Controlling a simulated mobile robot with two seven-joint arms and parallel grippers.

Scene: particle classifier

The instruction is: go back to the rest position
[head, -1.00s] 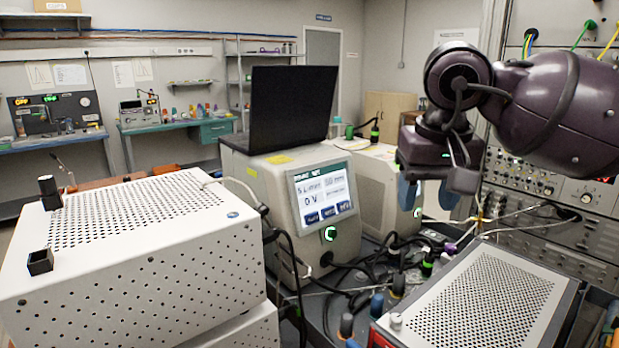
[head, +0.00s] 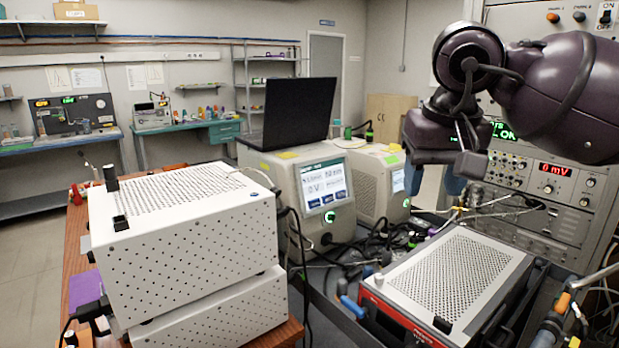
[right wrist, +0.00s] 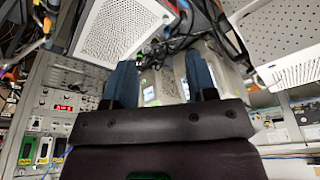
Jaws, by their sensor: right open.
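My right gripper (head: 432,190) is at the upper right of the head view, at the end of my dark purple arm. Its two blue fingers are apart with nothing between them. In the right wrist view the gripper (right wrist: 160,62) also shows both blue fingers spread and empty. It hangs in the air in front of the instrument rack (head: 540,205). My left gripper is in neither view.
A white perforated box (head: 190,245) stands on a wooden table (head: 75,220) at the left. A screened instrument (head: 325,190) carries a black laptop (head: 300,105). A grey-topped perforated box (head: 455,275) is at the lower right, with cables behind it. Open floor (head: 35,260) shows far left.

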